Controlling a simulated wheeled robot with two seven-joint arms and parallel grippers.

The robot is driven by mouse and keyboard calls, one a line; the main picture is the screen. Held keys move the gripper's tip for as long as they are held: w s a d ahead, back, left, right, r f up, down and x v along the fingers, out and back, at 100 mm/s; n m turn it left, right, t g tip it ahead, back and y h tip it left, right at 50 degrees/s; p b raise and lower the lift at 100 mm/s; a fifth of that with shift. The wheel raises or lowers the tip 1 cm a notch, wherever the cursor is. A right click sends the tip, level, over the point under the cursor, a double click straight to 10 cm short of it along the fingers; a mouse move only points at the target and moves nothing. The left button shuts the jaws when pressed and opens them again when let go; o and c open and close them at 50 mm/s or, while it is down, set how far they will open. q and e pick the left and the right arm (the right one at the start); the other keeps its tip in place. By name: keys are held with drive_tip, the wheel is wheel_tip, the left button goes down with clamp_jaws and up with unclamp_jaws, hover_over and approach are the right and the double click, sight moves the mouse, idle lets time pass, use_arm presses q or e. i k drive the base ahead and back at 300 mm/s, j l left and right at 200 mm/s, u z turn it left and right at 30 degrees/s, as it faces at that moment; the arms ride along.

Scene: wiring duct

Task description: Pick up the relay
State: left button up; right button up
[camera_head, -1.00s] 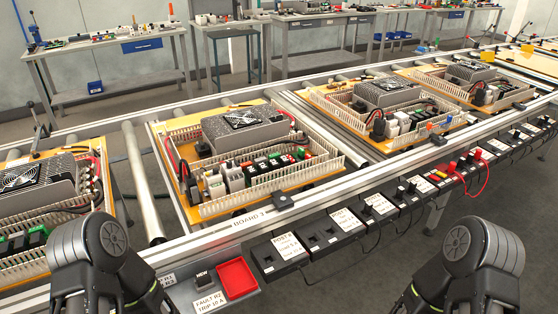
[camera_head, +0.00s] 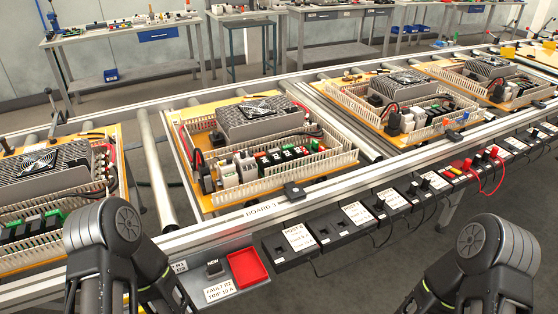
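I cannot single out the relay with certainty. On the board in front of me (camera_head: 213,203), labelled BOARD 3, a row of dark modules with green and red parts (camera_head: 285,157) and pale blocks (camera_head: 243,166) sits inside the white slotted duct (camera_head: 290,177). A small dark block (camera_head: 213,268) stands at the label FAULT R2 TRIP 10 A, beside an empty red tray (camera_head: 247,267). Neither gripper's fingers show in the frame.
A grey unit with a fan (camera_head: 257,117) stands at the back of the board. Black boxes with labels (camera_head: 298,240) line the conveyor's front rail (camera_head: 330,190). Similar boards stand left and right. Workbenches (camera_head: 130,42) are along the wall.

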sight(276, 159)
drive_tip(key=i+z, duration=0.35)
drive_tip(key=i, duration=0.15)
drive_tip(key=i+z, duration=0.35)
drive_tip(key=i+j, duration=0.05)
drive_tip(key=i, duration=0.05)
